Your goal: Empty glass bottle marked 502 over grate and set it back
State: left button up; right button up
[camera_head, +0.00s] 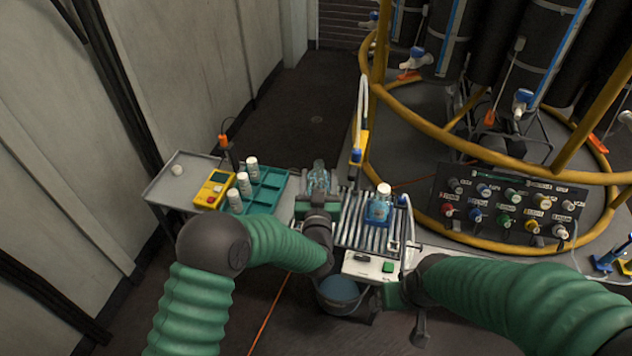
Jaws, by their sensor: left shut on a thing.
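My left gripper (318,207) is shut on a clear glass bottle (318,179) at the left edge of the slatted metal grate (352,232). The bottle's lower part is hidden by the gripper, and no number on it can be read. A second bottle (379,212), with a white cap and bluish body, stands upright on the grate's right part. Its marking is too small to read. My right gripper (388,296) is low at the front right, near the grate's front panel, and its fingers are not clear.
A side tray (165,188) at the left bears a yellow meter (213,189) and a teal rack (266,196) with several white-capped vials. A dark bucket (340,291) is below the grate's front. A yellow railing (470,133) and a knob panel (508,208) stand at the right.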

pick_arm(q)
jog(key=w+d+f+m+g+h+b, duration=0.1)
jog(key=w+f+b, duration=0.4)
jog(key=b, duration=0.5)
jog(key=w+d+f+m+h+b, duration=0.1)
jog(key=w+f+m+h+b, duration=0.2)
jog(key=b, duration=0.6)
notch_tip(320, 180, down, 4)
jog(key=w+h, duration=0.2)
jog(key=shift+w+d+g+b, duration=0.3)
jog(key=shift+d+g+b, duration=0.1)
jog(key=shift+r, duration=0.1)
jog(key=shift+s+f, duration=0.1)
jog(key=shift+f, duration=0.25)
jog(key=shift+b, duration=0.3)
jog(key=shift+f+b, duration=0.7)
jog(key=shift+f, duration=0.3)
